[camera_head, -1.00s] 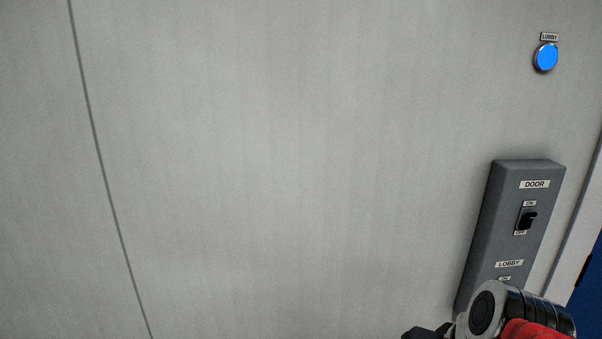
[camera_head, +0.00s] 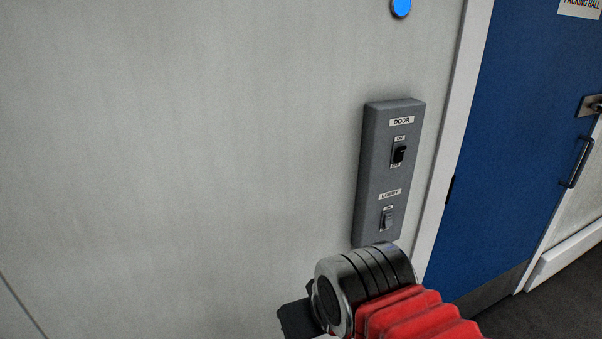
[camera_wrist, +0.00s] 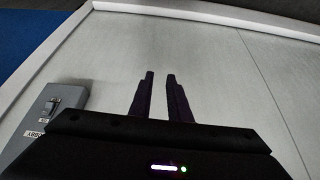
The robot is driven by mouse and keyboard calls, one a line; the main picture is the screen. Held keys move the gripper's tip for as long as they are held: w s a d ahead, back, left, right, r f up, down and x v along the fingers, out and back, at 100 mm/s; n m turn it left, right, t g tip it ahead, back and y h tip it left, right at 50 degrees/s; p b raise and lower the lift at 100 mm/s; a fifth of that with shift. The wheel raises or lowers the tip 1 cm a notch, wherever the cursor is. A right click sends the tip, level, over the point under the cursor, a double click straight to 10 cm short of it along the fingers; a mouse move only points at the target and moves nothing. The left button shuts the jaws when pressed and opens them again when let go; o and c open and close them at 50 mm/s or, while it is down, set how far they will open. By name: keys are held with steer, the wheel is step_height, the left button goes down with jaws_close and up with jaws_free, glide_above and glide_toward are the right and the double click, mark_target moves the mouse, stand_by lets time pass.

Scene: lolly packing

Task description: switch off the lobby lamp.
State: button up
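The lobby lamp (camera_head: 401,7) is a round blue light, glowing, cut by the top edge of the head view. A grey switch box (camera_head: 369,175) on the wall carries a black DOOR switch (camera_head: 400,154) above a grey LOBBY switch (camera_head: 387,217). I cannot tell which way the LOBBY switch is tipped. In the wrist view the LOBBY switch (camera_wrist: 54,102) is at the left, above its inverted label (camera_wrist: 35,134). My gripper (camera_wrist: 160,74) has its fingers a small gap apart, empty, pointing at bare wall beside the box. My wrist sits just below the box in the head view.
Bare pale wall (camera_head: 200,130) fills the left of the head view. A white door frame (camera_head: 455,120) and a blue door (camera_head: 510,150) with a handle (camera_head: 578,162) stand right of the box. Dark floor (camera_head: 555,305) shows at the lower right.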

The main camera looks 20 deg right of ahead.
steer(key=o, duration=0.3)
steer(key=shift+f, duration=0.15)
steer(key=shift+o, duration=0.8)
steer(key=shift+d+f+m, duration=0.1)
steer(key=shift+f+m, duration=0.2)
steer(key=shift+m, duration=0.1)
steer(key=shift+o, duration=0.3)
steer(key=f+m, duration=0.1)
steer(key=f+m+g+y, duration=0.1)
steer(key=f+m+g, duration=0.1)
steer(key=shift+s+d+y, duration=0.15)
steer(key=shift+s+y, duration=0.15)
steer(key=w+d+m+t+y, duration=0.75)
steer(key=d+m, duration=0.45)
steer(key=m, duration=0.9)
steer(key=s+d+r+m+t+h, duration=0.2)
steer(key=d+m+t+h, duration=0.5)
steer(key=d, duration=1.2)
steer(key=m+h, duration=0.1)
steer(key=m, duration=0.2)
steer(key=shift+s+r+m, duration=0.15)
steer(key=shift+s+m, duration=0.05)
steer(key=shift+m, duration=0.2)
steer(key=shift+h, duration=0.25)
